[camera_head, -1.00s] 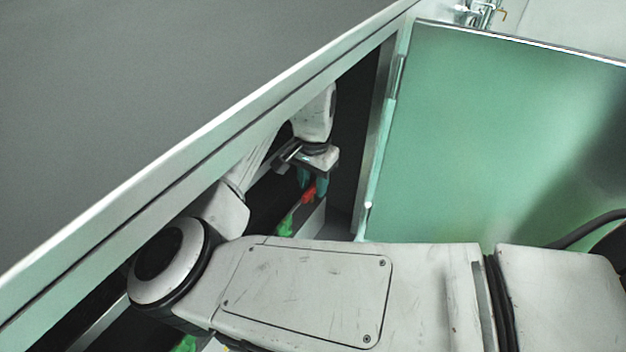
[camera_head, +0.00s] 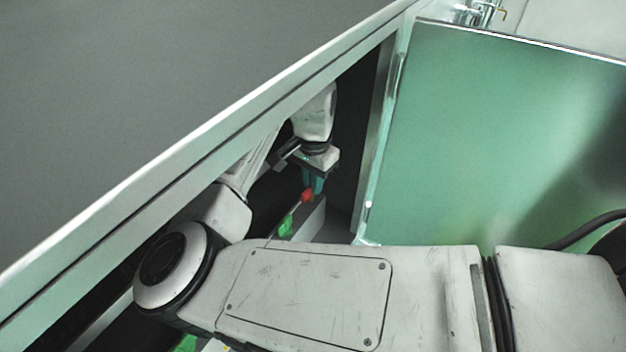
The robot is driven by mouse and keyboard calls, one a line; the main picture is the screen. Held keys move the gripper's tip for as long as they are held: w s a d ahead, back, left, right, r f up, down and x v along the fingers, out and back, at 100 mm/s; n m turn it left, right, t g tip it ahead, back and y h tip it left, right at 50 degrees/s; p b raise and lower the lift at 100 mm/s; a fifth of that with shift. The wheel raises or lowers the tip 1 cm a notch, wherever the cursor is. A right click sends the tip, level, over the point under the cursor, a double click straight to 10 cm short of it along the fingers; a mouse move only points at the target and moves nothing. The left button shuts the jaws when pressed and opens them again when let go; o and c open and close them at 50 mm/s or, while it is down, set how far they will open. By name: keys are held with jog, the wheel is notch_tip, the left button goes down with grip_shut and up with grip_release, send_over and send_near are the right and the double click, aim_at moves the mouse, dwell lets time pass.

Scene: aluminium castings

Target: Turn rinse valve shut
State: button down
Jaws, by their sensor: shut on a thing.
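A small red part (camera_head: 307,196), which looks like the rinse valve's handle, shows inside the dark cabinet under the counter. My gripper (camera_head: 314,186) reaches down into the cabinet from above, with its teal fingers at the red part. The fingers are shut on it. The fingertips are small and partly overlap the red part, so the exact grip is hard to see. The valve's body and pipe cannot be made out.
A grey counter (camera_head: 190,70) with a pale edge runs diagonally above the cabinet opening. A green door panel (camera_head: 500,140) stands open at the right. A green object (camera_head: 286,226) lies below and left of the red part. My arm fills the lower foreground.

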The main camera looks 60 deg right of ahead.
jog(key=m, duration=0.5)
jog(key=shift+s+b, duration=0.25)
jog(key=shift+b, duration=0.15)
jog(key=m+b, duration=0.1)
jog(key=m, duration=0.2)
jog(key=shift+a+m, duration=0.15)
jog(key=shift+m, duration=0.25)
jog(key=m+b, duration=0.1)
jog(key=m, duration=0.3)
jog(key=shift+s+a+b, duration=0.15)
jog(key=shift+a+b, duration=0.05)
jog(key=shift+b, duration=0.15)
jog(key=shift+a+m+b, duration=0.15)
jog(key=shift+m+b, duration=0.55)
jog(key=shift+m, duration=1.3)
jog(key=c, duration=1.2)
grip_release()
jog(key=shift+o, duration=0.2)
jog(key=shift+r, duration=0.1)
notch_tip(320, 180, up, 11)
jog(key=shift+b, duration=0.4)
